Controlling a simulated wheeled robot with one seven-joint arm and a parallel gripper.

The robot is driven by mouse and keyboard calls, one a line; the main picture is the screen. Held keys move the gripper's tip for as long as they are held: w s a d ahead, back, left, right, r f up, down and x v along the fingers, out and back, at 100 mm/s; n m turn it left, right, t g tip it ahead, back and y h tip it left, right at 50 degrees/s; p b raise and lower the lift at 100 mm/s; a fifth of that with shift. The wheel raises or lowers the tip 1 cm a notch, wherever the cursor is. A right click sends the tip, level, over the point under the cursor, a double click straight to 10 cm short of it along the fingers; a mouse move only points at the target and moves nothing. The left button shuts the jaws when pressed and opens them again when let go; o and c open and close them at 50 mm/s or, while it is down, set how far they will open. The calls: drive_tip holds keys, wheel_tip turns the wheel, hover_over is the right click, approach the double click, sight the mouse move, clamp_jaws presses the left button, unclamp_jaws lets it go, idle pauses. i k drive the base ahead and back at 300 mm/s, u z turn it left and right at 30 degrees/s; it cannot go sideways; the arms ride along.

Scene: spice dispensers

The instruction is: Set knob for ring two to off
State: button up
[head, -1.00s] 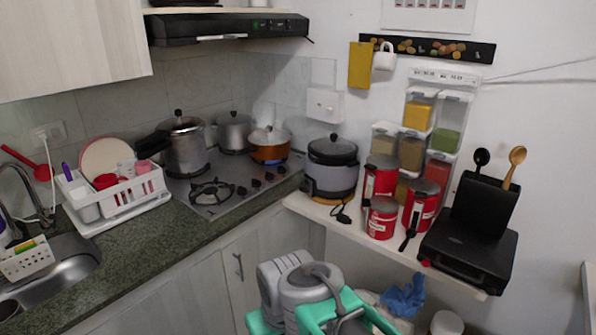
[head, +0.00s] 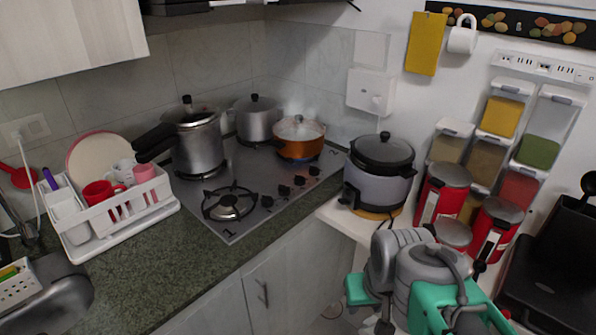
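The stovetop (head: 237,168) is set into the counter along the wall. A row of several small dark knobs (head: 284,190) runs along its right edge, facing the room. The knobs are too small to read their settings, and I cannot tell which one belongs to ring two. A bare burner (head: 229,203) is at the front left of the stovetop. My grey and green arm is folded at the bottom right, apart from the stovetop. My gripper's fingertips cannot be made out.
A pressure cooker (head: 199,145), a grey pot (head: 258,120) and an orange pan (head: 298,140) stand on the stovetop. A rice cooker (head: 379,175) stands on a shelf to its right. A white dish rack (head: 105,208) is to its left. The counter front and floor before the knobs look clear.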

sight(283, 190)
drive_tip(key=u, duration=0.6)
drive_tip(key=i, duration=0.85)
drive_tip(key=u, duration=0.85)
